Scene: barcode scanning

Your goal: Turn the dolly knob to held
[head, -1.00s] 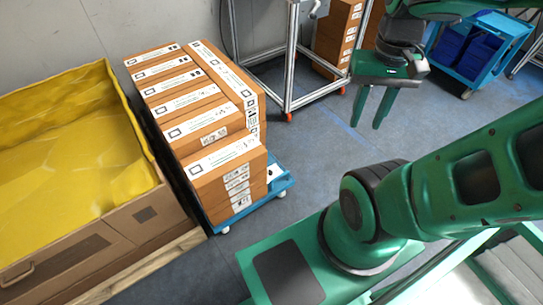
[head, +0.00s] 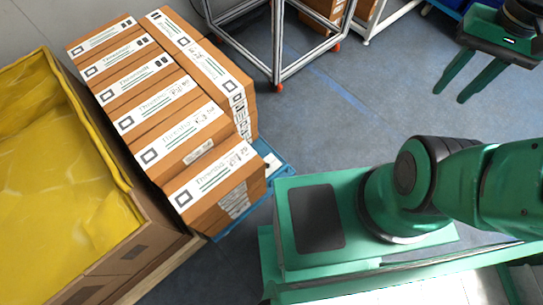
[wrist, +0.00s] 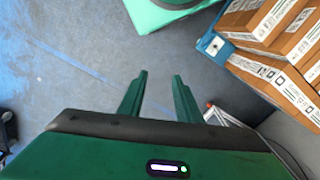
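The blue dolly (head: 283,171) stands on the floor under the stacked brown cartons, mostly hidden by them and by my green base. Its corner also shows in the wrist view (wrist: 225,52), with a pale plate and a small dark spot (wrist: 212,46) on it. I cannot tell whether that spot is the knob or how it is set. My gripper (head: 451,94) hangs at the upper right, well away from the dolly. In the wrist view its two fingers (wrist: 160,75) are apart with only floor between them.
The brown cartons (head: 160,108) are stacked beside a large box with a yellow liner (head: 60,190). A metal-framed cart (head: 276,45) stands behind them. Another blue cart (head: 447,6) is at the top right. The floor (head: 350,110) between cartons and gripper is clear.

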